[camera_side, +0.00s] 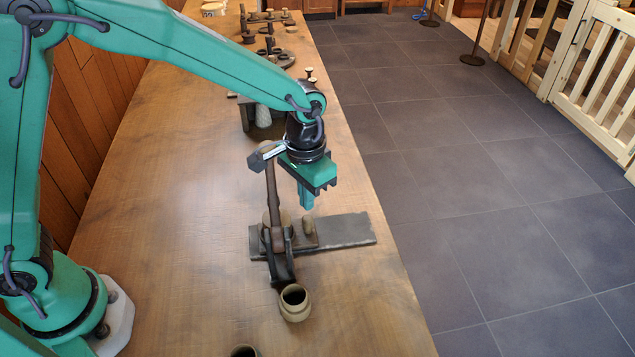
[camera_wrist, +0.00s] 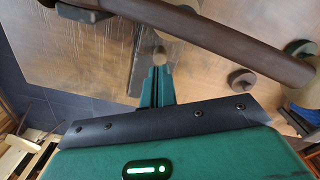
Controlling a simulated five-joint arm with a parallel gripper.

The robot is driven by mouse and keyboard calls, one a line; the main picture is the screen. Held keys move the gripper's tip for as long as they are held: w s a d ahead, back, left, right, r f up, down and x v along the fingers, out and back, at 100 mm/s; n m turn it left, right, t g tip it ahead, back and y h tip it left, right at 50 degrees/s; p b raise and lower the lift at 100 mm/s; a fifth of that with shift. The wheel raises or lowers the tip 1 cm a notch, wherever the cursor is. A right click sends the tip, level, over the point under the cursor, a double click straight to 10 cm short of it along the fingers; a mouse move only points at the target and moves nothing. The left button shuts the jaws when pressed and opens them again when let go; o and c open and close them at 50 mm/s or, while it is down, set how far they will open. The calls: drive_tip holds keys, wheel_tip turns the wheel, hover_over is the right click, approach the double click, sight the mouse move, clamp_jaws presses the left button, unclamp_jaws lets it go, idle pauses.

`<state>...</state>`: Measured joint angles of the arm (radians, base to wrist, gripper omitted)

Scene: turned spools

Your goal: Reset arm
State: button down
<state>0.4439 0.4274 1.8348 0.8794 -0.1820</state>
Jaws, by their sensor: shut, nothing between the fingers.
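My gripper (camera_side: 307,205) points down above a dark flat slab (camera_side: 348,230) on the wooden bench. Its teal fingers are together with nothing between them. A small tan peg-like piece (camera_side: 308,225) stands just below the fingertips, and a gap seems to show between them. In the wrist view, the shut fingers (camera_wrist: 157,76) show at the middle, with a round tan top (camera_wrist: 160,56) just past their tips. A dark brown upright handle (camera_side: 271,190) stands just left of my gripper. It crosses the top of the wrist view as a thick bar (camera_wrist: 225,35).
An open tan pot (camera_side: 294,302) stands in front of the slab, and another rim (camera_side: 244,351) shows at the bottom edge. Several small spools and dishes (camera_side: 268,35) stand at the bench's far end. The bench left of the handle is clear. Tiled floor (camera_side: 480,200) lies to the right.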

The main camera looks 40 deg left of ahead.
drive_tip(key=shift+r, duration=0.15)
idle(0.5)
drive_tip(key=shift+r, duration=1.85)
